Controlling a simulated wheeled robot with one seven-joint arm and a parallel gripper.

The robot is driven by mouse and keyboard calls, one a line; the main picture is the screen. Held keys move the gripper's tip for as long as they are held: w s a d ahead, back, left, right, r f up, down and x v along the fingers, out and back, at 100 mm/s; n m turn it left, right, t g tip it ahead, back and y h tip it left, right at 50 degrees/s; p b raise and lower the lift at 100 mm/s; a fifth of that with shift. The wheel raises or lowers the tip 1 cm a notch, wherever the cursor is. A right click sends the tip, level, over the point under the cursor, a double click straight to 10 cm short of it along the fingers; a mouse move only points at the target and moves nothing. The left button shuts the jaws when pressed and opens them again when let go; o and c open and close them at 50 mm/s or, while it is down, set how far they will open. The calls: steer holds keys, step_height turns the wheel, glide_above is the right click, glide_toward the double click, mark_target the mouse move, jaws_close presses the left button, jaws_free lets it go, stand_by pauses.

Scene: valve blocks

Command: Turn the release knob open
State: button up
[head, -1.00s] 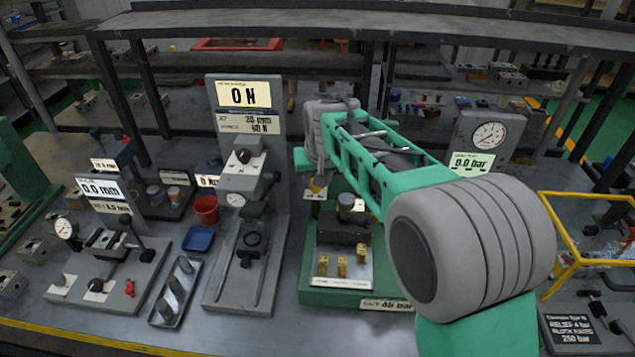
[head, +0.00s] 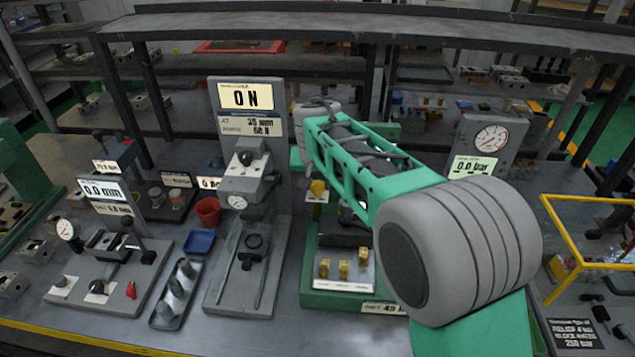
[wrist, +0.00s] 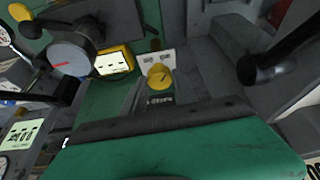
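The yellow knob (head: 318,188), which I take for the release knob, stands above a small white label at the green valve station (head: 325,299). In the wrist view a yellow knob (wrist: 160,76) sits near the middle with a pale label plate behind it, and nothing covers it. My gripper is largely hidden behind my arm in the head view; a bit of green, likely its body (head: 298,158), shows just above the knob. In the wrist view a wide green body with a dark edge (wrist: 170,150) fills the bottom. I cannot make out the fingertips.
A grey press with an "ON" display (head: 246,96) stands left of the station. A gauge stand (head: 490,138) reading 0.0 bar is behind right. A yellow frame (head: 555,245) is at right. In the wrist view a black handle (wrist: 262,68) sticks in from the right.

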steer(key=o, duration=0.4)
steer(key=shift+r, duration=0.1)
steer(key=v, duration=0.7)
steer(key=shift+s+r+b, duration=0.15)
steer(key=shift+r+b, duration=0.15)
steer(key=shift+r, duration=0.05)
